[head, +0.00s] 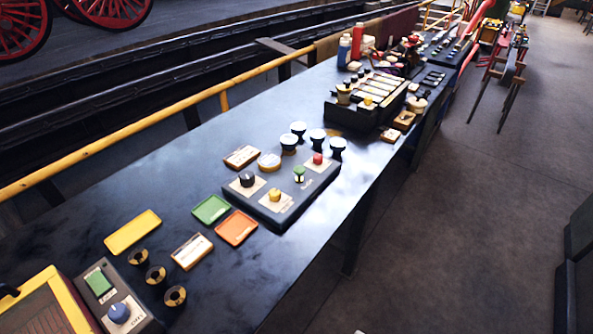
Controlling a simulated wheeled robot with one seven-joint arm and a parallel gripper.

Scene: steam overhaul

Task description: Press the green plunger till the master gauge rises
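A small green plunger (299,174) stands upright on a dark control box (273,219) in the middle of the bench. On the same box are a red knob (318,158), a yellow knob (274,195) and a black knob (247,179). Several round gauges with pale faces stand just behind the box, one of them here (298,128). I cannot tell which is the master gauge, and their needles are too small to read. A flat brass-rimmed round piece (269,160) lies beside them. My gripper is not in view.
The long dark bench (330,222) has orange (237,228), green (211,209) and yellow (133,232) trays. A left-hand panel carries a green square button (98,282) and a blue knob (119,313). A larger console (368,118) stands farther back. The floor (450,230) at right is clear.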

